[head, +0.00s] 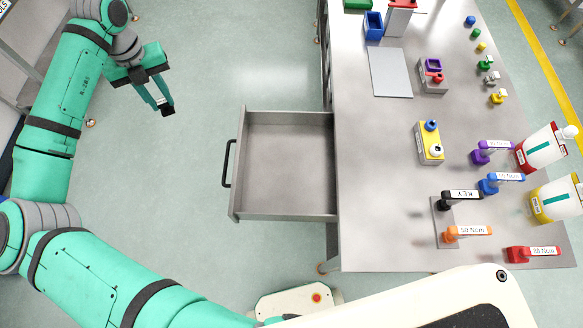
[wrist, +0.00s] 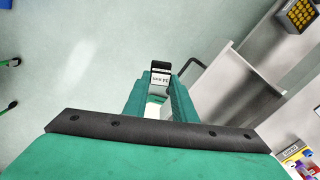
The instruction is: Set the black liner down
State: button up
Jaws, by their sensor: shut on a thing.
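My gripper (head: 162,104) is at the upper left of the head view, over the floor to the left of the table. It is shut on the black liner (wrist: 161,66), a small dark piece with a white printed label between the fingertips in the wrist view. In the head view only a small dark bit of the black liner (head: 169,112) shows at the fingertips. Its lower part is hidden by the fingers.
An open, empty grey drawer (head: 285,165) juts left from the metal table (head: 375,200). On the table are a grey plate (head: 390,73), a yellow block (head: 429,143), several labelled coloured pieces and two bottles. The table's front-left top is clear.

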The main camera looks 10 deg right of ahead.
jog(key=d+f+m, duration=0.1)
jog(key=d+f, duration=0.5)
jog(key=d, duration=0.4)
jog(key=m, duration=0.4)
send_near(303, 162)
notch_tip(303, 162, down, 4)
jog(key=shift+w+r, duration=0.1)
jog(key=shift+r, duration=0.1)
jog(key=shift+f, duration=0.1)
jog(key=o, duration=1)
notch_tip(303, 162, up, 12)
jog(key=shift+r, duration=0.15)
